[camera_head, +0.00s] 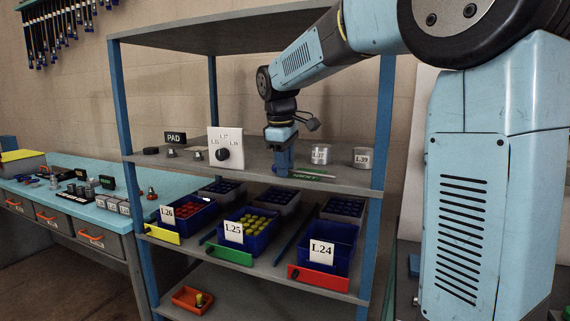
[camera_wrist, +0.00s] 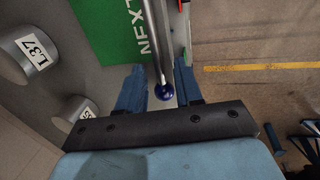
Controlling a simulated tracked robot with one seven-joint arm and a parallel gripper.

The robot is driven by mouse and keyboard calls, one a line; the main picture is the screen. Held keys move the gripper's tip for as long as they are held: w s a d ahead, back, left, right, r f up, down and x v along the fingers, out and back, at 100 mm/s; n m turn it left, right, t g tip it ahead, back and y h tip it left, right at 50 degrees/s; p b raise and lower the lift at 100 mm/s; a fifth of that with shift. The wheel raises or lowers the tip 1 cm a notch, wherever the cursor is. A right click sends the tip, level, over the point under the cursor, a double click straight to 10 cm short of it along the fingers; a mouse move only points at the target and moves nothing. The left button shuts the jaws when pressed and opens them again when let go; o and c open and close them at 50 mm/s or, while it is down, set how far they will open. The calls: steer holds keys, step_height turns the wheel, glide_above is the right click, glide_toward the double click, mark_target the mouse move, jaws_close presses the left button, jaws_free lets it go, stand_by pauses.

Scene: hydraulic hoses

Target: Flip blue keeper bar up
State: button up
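A grey metal bar with a dark blue ball (camera_wrist: 165,92) at its end shows in the wrist view and runs up over a green plate marked NEXT (camera_wrist: 110,28); the blue ball is its only blue part I can see. My gripper (camera_wrist: 158,88) is open, with one finger on each side of the ball. A gap shows on both sides, so neither finger appears to touch it. In the head view my gripper (camera_head: 280,168) points down at the upper shelf (camera_head: 240,167). The bar's thin pale length (camera_head: 315,175) lies just right of my fingers; its ball is hidden there.
Cans L37 (camera_head: 320,154) and L39 (camera_head: 361,157) stand right of my gripper. A white dial panel (camera_head: 226,147) stands to the left. Bins L26 (camera_head: 183,215), L25 (camera_head: 245,230) and L24 (camera_head: 328,247) sit on the shelf below. A blue post (camera_head: 383,125) bounds the right side.

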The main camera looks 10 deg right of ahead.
jaws_close()
steer(key=shift+d, duration=0.1)
stand_by(1.2)
